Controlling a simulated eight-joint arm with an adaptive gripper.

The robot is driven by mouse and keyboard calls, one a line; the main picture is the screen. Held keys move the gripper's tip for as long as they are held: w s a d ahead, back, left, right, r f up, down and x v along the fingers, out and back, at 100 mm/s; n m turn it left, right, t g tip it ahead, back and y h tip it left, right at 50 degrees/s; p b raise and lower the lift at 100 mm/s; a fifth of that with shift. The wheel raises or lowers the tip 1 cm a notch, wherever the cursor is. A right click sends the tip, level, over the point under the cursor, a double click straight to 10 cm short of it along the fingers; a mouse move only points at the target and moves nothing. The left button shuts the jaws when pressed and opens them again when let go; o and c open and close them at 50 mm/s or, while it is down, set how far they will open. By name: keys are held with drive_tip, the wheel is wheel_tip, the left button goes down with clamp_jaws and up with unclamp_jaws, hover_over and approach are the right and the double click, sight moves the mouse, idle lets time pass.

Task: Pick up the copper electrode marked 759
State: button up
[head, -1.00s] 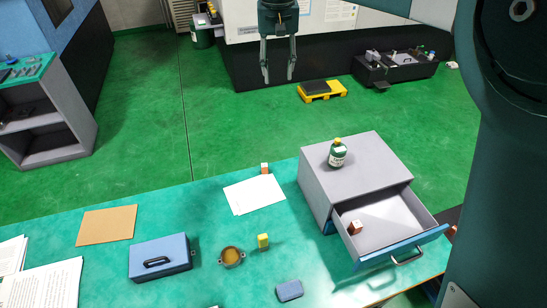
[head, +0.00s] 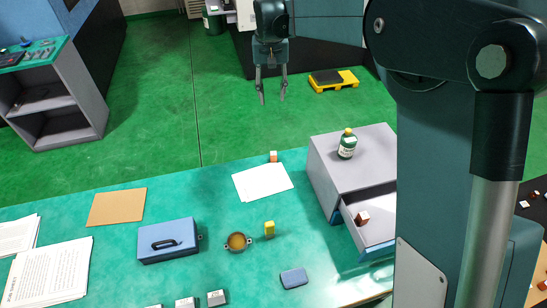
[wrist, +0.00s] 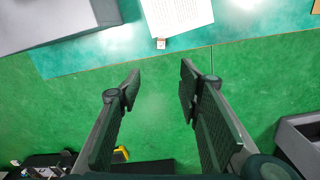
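A small copper block with a pale label face (head: 273,156) stands at the table's back edge, behind white papers; it also shows in the wrist view (wrist: 160,43). Another copper block with a pale face (head: 362,218) lies in the open drawer (head: 378,237). More small copper blocks (head: 524,204) show at the far right, partly hidden by my arm. No number is legible on any of them, so I cannot tell which is 759. My gripper (head: 272,102) is open and empty above the floor beyond the table; its spread fingers show in the wrist view (wrist: 160,72).
A green bottle (head: 347,144) stands on the grey drawer cabinet (head: 375,160). My arm hides the drawer's right side.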

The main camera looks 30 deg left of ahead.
hover_over(273, 153)
wheel_tip(273, 153, down, 25)
drive_tip(key=shift+s+f, duration=0.1)
drive_tip(key=shift+f, duration=0.25)
drive_tip(key=shift+f, duration=1.3)
drive_tip(key=shift+d+f, duration=0.15)
drive_tip(key=shift+f, duration=2.45)
